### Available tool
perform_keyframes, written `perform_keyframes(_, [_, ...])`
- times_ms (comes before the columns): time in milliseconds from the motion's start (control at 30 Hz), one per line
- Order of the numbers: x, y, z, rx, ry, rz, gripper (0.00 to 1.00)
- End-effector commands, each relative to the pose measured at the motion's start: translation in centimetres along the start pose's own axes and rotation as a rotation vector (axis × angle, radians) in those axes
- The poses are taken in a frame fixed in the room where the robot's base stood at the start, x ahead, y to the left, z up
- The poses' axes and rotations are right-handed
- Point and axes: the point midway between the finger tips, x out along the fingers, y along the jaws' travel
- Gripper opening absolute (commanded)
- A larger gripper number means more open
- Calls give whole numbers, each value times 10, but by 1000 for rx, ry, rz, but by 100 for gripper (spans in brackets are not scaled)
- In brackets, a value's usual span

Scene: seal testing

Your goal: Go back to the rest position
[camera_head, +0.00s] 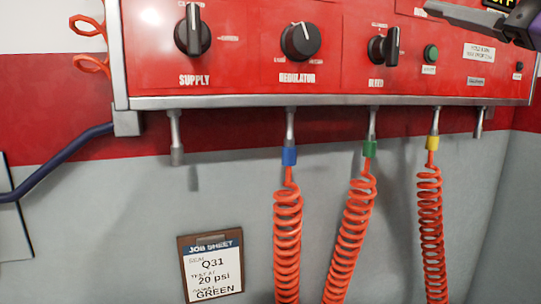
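My gripper (480,18) shows only in part at the top right corner, as a long grey finger with a dark and purple body beside it. It is in front of the upper right of the red test panel (245,75). The frame edge cuts it off, so I cannot see whether it is open or holds anything. The panel carries a SUPPLY knob (193,32), a REGULATOR knob (300,41), a BLEED knob (384,46) and a green button (431,54).
Coiled orange hoses with blue (289,156), green (369,149) and yellow (432,143) collars hang below the panel. A job sheet (212,270) on the wall reads Q31, 20 psi, GREEN. A blue pipe (60,160) runs at left.

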Motion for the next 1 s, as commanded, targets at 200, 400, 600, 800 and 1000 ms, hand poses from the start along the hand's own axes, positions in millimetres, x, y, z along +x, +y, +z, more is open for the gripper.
perform_keyframes(200, [-16,-6,31,230,38,158,76])
perform_keyframes(400, [-41,-34,72,457,49,301,76])
perform_keyframes(600, [-74,-80,110,646,32,413,76])
perform_keyframes(800, [-111,-137,137,794,-12,493,76])
perform_keyframes(1000, [-154,-201,151,908,-75,541,76])
